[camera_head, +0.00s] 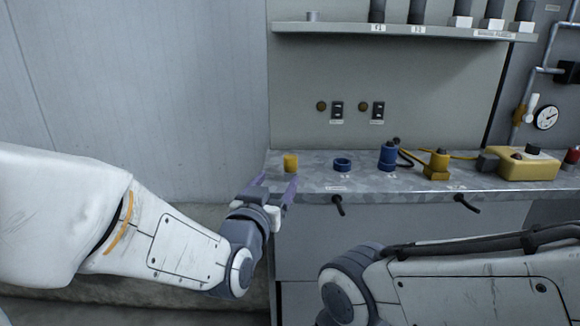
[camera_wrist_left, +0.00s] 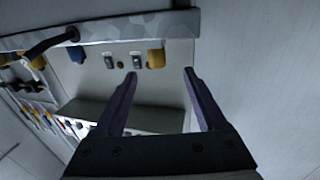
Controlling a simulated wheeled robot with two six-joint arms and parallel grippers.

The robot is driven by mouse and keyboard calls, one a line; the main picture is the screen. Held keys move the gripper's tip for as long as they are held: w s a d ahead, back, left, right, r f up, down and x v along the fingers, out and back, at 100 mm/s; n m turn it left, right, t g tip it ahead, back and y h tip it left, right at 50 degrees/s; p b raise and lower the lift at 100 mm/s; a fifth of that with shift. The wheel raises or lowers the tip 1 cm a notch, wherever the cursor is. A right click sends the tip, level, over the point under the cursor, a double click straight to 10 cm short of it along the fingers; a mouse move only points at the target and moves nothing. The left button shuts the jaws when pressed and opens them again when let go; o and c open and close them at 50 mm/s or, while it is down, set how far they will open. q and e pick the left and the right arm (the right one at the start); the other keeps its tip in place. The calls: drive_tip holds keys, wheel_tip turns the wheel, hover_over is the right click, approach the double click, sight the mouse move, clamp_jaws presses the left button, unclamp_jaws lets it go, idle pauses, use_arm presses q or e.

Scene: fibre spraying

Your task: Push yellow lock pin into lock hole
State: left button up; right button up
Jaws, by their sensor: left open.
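A short yellow cylinder (camera_head: 291,162), which looks like the lock pin, stands at the left end of the grey metal counter. It also shows in the left wrist view (camera_wrist_left: 156,59), just beyond the fingertips. My left gripper (camera_head: 277,181) is open and empty at the counter's front left corner, with its purple fingers pointing toward the yellow cylinder. In the left wrist view the two fingers (camera_wrist_left: 160,73) are spread apart with a clear gap between them. I cannot make out a lock hole for certain. My right arm crosses the lower right, but its gripper is out of frame.
On the counter (camera_head: 320,183), a blue ring (camera_head: 342,164), a blue cylinder (camera_head: 387,158), a yellow fitting (camera_head: 437,165) and a yellow box (camera_head: 528,166) stand to the right. Black handles (camera_head: 338,205) stick out from the front. A shelf (camera_head: 400,31) hangs above.

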sight(289, 165)
use_arm(q)
drive_tip(key=p+x, duration=0.4)
drive_tip(key=shift+s+p, duration=0.1)
drive_tip(key=shift+p, duration=0.2)
drive_tip(key=shift+d+p+x, duration=0.1)
drive_tip(key=shift+p+x, duration=0.4)
drive_tip(key=shift+x, duration=0.95)
drive_tip(key=shift+d+p+x, duration=0.15)
drive_tip(key=shift+p+x, duration=0.3)
drive_tip(key=shift+x, duration=1.05)
drive_tip(key=shift+s+r, duration=0.1)
drive_tip(key=shift+r, duration=0.05)
clamp_jaws()
